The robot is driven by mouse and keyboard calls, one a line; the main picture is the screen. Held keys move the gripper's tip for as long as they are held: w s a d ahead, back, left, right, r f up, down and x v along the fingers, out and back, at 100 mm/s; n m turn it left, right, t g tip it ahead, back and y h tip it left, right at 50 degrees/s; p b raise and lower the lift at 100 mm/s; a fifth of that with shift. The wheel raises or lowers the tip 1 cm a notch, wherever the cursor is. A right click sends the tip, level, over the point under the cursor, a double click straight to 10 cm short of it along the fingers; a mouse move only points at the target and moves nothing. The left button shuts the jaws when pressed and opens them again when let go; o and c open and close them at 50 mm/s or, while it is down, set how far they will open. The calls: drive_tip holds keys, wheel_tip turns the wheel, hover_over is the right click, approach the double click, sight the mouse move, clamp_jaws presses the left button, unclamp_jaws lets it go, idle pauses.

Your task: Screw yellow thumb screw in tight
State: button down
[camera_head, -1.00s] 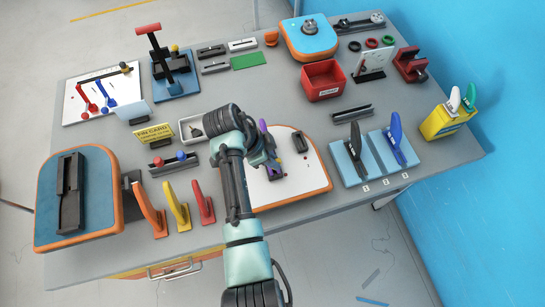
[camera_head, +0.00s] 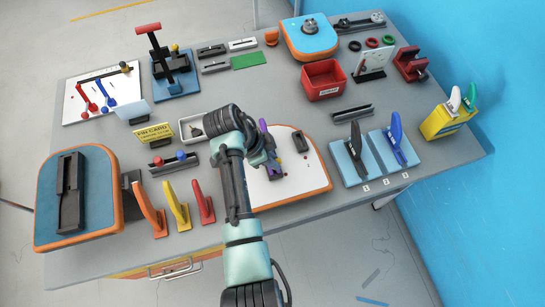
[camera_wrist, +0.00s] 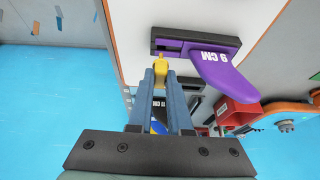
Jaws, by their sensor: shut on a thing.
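The yellow thumb screw (camera_wrist: 161,66) shows in the wrist view, upright in the picture between the tips of my gripper (camera_wrist: 161,72). The fingers are shut on it. Just beyond it is the black fin box (camera_wrist: 172,46) on the white board, with a purple fin marked "9 CM" (camera_wrist: 212,68) beside it. The screw's lower end is at the black box's edge; how deep it sits I cannot tell. In the head view my arm covers the screw, and the gripper (camera_head: 270,165) is over the white board (camera_head: 290,185) with the orange rim.
Orange, yellow and red fins (camera_head: 176,205) stand left of my arm. Blue fin stands (camera_head: 372,155) are to the right, and a red bin (camera_head: 323,80) is behind. A yellow card (camera_head: 153,133) stands at the left. The bare grey table (camera_head: 240,85) has free room behind my arm.

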drive_tip(key=shift+f+b, duration=1.1)
drive_tip(key=shift+f, duration=0.35)
drive_tip(key=c, duration=0.8)
unclamp_jaws()
drive_tip(key=shift+o, duration=0.2)
drive_tip(key=shift+r, duration=0.1)
drive_tip(key=b+v, duration=0.1)
drive_tip(key=v, duration=1.2)
